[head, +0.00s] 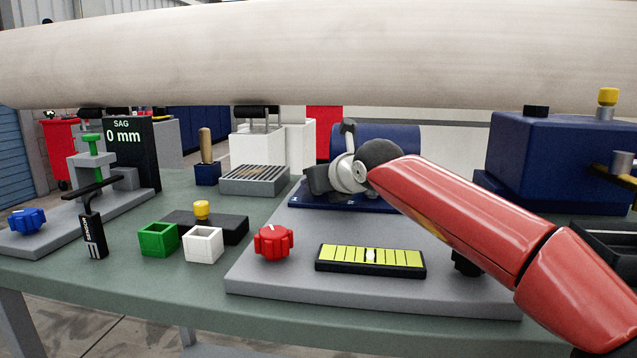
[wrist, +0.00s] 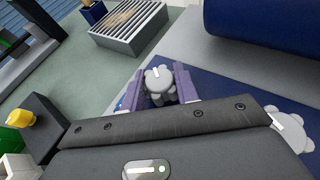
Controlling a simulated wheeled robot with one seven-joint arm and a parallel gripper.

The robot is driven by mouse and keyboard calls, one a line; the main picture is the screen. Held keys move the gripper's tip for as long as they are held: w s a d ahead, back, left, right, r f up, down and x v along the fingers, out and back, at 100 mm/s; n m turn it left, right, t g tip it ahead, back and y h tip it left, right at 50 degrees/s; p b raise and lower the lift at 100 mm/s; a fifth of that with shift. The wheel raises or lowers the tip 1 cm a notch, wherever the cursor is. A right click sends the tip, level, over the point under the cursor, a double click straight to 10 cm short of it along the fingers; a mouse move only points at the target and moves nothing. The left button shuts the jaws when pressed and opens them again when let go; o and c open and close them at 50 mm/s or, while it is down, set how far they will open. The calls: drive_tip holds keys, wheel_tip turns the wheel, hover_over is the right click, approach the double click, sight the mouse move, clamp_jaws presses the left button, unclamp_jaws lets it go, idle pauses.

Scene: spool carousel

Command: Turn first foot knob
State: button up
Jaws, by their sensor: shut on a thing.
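A pale grey lobed foot knob (wrist: 158,80) with a white pointer mark sits at the near-left part of a dark blue base plate (wrist: 225,90). My gripper (wrist: 157,88) is shut on this knob, with one purple finger on each side of it. A second pale lobed knob (wrist: 287,130) shows at the right of the wrist view, clear of the fingers. In the head view my gripper (head: 313,190) is low over the left end of the base plate (head: 350,204), and it hides the held knob.
A blue cylinder (head: 398,140) lies behind my wrist. A red knob (head: 273,243) and a yellow-green level (head: 370,260), bubble near its middle, are in front. A slatted grey box (head: 254,180) stands to the left. A large pale roll (head: 320,55) spans above.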

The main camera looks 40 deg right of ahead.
drive_tip(key=o, duration=1)
drive_tip(key=shift+s, duration=0.1)
drive_tip(key=v, duration=0.7)
drive_tip(key=shift+s+a+r, duration=0.1)
drive_tip(key=shift+s+r, duration=0.05)
drive_tip(key=shift+s, duration=0.15)
